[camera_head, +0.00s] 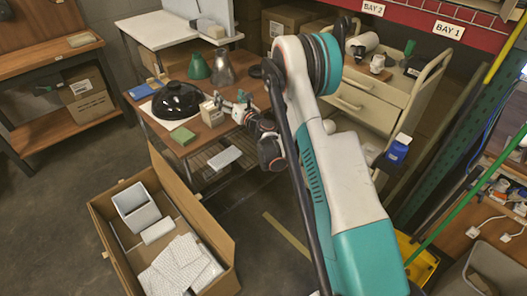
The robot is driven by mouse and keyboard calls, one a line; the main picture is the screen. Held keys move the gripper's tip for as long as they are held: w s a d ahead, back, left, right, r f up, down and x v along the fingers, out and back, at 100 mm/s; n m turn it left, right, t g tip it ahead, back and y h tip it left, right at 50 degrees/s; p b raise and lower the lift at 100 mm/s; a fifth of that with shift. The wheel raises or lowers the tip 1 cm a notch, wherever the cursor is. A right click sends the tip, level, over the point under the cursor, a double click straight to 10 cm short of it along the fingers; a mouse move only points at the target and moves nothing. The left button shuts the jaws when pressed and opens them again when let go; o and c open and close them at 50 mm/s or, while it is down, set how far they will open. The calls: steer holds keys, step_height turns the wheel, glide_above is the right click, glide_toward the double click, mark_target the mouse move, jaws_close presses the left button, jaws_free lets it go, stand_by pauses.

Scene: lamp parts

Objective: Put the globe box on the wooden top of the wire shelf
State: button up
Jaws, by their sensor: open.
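A small pale box (211,112), which looks like the globe box, stands upright on the wooden top (226,126) of the wire shelf, near its front right part. My gripper (231,106) is open just to the right of the box, with its fingers pointing toward it. The view is too small to tell whether a finger touches the box. My arm hides part of the right side of the shelf.
An open carton (107,225) with packing stands on the floor in front. A drawer cart (367,95) is behind my arm.

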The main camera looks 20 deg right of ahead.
steer(key=s+d+r+m+h, duration=0.1)
steer(key=d+r+m+h, duration=0.1)
steer(key=r+m, duration=0.4)
steer(key=s+d+r+m+h, duration=0.1)
steer(key=s+r+m+h, duration=0.15)
steer(key=r, duration=0.65)
steer(key=s+d+r+m+g+h, duration=0.2)
steer(key=s+r+m+g+h, duration=0.1)
steer(key=s+r+m, duration=0.65)
steer(key=s+a+f+m+g+y, duration=0.1)
steer(key=s+m, duration=0.4)
steer(key=s, duration=0.7)
steer(key=s+a+f+m+g+y, duration=0.1)
steer(key=s+a+f+m+g, duration=0.3)
steer(key=s, duration=0.8)
steer(key=s+a+f+m+g+y, duration=0.2)
steer(key=s+a+f+m, duration=0.3)
steer(key=s, duration=0.7)
steer(key=a+m+g, duration=0.1)
steer(key=m, duration=0.1)
steer(key=shift+s+m, duration=0.3)
steer(key=shift+s, duration=0.1)
